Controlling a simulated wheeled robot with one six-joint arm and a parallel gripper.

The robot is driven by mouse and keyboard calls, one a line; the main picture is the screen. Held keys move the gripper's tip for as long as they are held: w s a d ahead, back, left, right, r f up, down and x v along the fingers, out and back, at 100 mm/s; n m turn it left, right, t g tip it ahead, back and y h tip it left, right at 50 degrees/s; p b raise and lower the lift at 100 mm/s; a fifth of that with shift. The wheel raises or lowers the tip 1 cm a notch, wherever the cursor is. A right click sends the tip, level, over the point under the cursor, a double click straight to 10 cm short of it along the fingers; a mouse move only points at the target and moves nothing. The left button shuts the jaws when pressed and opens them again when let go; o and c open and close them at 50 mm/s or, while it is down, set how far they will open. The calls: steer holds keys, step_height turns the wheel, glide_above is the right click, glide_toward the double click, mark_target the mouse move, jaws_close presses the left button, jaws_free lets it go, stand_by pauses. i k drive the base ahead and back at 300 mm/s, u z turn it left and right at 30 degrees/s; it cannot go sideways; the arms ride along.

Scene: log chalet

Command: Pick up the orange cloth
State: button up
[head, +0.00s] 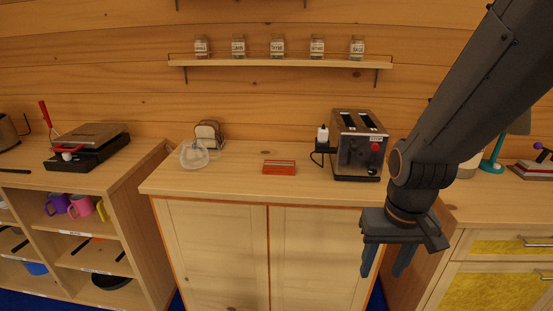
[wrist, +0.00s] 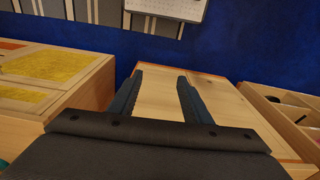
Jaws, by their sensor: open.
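The orange cloth (head: 279,167) lies folded flat on the wooden cabinet top (head: 225,183), near its middle. My gripper (head: 385,272) hangs open and empty in front of the cabinet's right side, to the right of the cloth and lower in the picture. The wrist view shows the open jaws (wrist: 158,95) pointing over the cabinet's wooden doors. The cloth does not show in the wrist view.
A toaster (head: 358,146) stands right of the cloth, with a small white-topped bottle (head: 322,134) beside it. A clear bowl (head: 194,155) and a toast-shaped item (head: 208,134) stand to the left. A shelf with several jars (head: 280,63) hangs above. The counter front around the cloth is clear.

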mark_target(275, 167)
steer(key=u, duration=2.25)
steer(key=i, duration=1.4)
steer(key=z, duration=1.85)
steer(key=i, duration=0.5)
